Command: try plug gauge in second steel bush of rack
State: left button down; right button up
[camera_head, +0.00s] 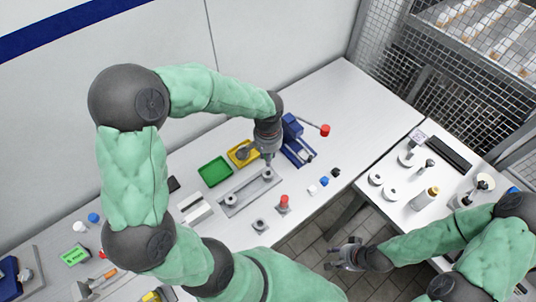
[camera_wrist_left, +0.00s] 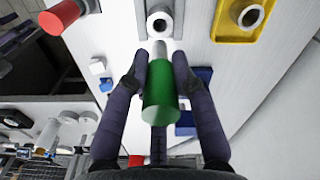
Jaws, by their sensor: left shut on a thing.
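The steel rack (camera_head: 247,191) is a long grey plate on the white table, with a steel bush (camera_head: 267,174) near its right end and another bush (camera_head: 231,199) near its left end. My left gripper (camera_head: 267,158) is above the right end of the rack. In the left wrist view it is shut on the green handle of the plug gauge (camera_wrist_left: 160,90), whose steel tip points toward a bush (camera_wrist_left: 160,22). The tip appears just short of the bush and outside its hole. My right gripper (camera_head: 346,254) is empty and open, over the floor beyond the table edge.
A green tray (camera_head: 215,171) and a yellow tray (camera_head: 236,147) lie behind the rack. A blue vise (camera_head: 297,150) stands to its right. A red-topped gauge (camera_head: 284,203) and a loose bush (camera_head: 260,225) stand in front. A side table (camera_head: 400,212) holds several parts.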

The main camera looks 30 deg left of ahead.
pick_arm(q)
jog(key=shift+f, duration=0.1)
jog(key=shift+f+b, duration=1.95)
jog(key=shift+f, duration=0.4)
jog(key=shift+f+b, duration=1.65)
jog(key=shift+f, duration=0.3)
dwell(0.8)
jog(key=shift+r+p, duration=1.6)
jog(key=shift+r, duration=0.5)
dwell(0.6)
